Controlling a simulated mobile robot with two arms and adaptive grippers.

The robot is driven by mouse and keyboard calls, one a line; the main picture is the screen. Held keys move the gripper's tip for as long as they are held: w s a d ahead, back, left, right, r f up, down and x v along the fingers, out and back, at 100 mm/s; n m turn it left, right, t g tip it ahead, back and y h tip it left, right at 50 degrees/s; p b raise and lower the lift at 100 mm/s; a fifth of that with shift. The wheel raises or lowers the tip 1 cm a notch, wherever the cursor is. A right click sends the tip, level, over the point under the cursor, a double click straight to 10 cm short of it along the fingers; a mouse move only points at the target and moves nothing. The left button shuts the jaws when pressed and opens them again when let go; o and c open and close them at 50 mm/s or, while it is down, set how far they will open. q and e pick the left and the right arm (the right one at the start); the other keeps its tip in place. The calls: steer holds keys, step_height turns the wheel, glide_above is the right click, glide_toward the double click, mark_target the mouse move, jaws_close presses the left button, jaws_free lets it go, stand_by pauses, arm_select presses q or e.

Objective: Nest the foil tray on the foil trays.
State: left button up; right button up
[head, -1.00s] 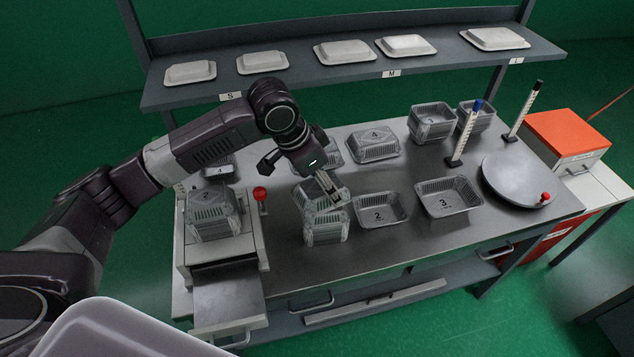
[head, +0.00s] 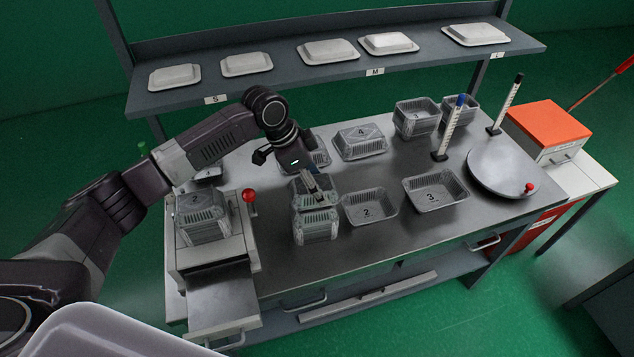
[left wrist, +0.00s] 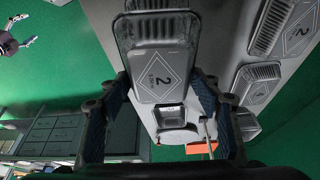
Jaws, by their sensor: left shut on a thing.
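My left gripper (head: 318,194) is shut on a grey foil tray (head: 308,187) above the table. In the left wrist view the fingers (left wrist: 162,88) lie on either side of this tray (left wrist: 160,78), whose face is marked 2. A stack of foil trays (head: 316,228) shows just in front of and below the held tray in the head view. The gripper partly covers the held tray, and I cannot tell whether tray and stack touch. My right gripper (left wrist: 24,30) seems to show small at the left wrist view's edge, its prongs apart.
Open trays marked 2 (head: 369,207) and 3 (head: 436,194) stand right of the stack. An inverted tray marked 4 (head: 360,143) lies behind. A left-hand station holds another tray marked 2 (head: 203,220), beside a red knob (head: 249,195). The front table strip is clear.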

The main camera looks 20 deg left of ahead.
arm_select(q)
step_height(320, 180, down, 3)
steer(key=shift+b, duration=1.1)
steer(key=shift+f, duration=1.3)
steer(key=o, duration=0.8)
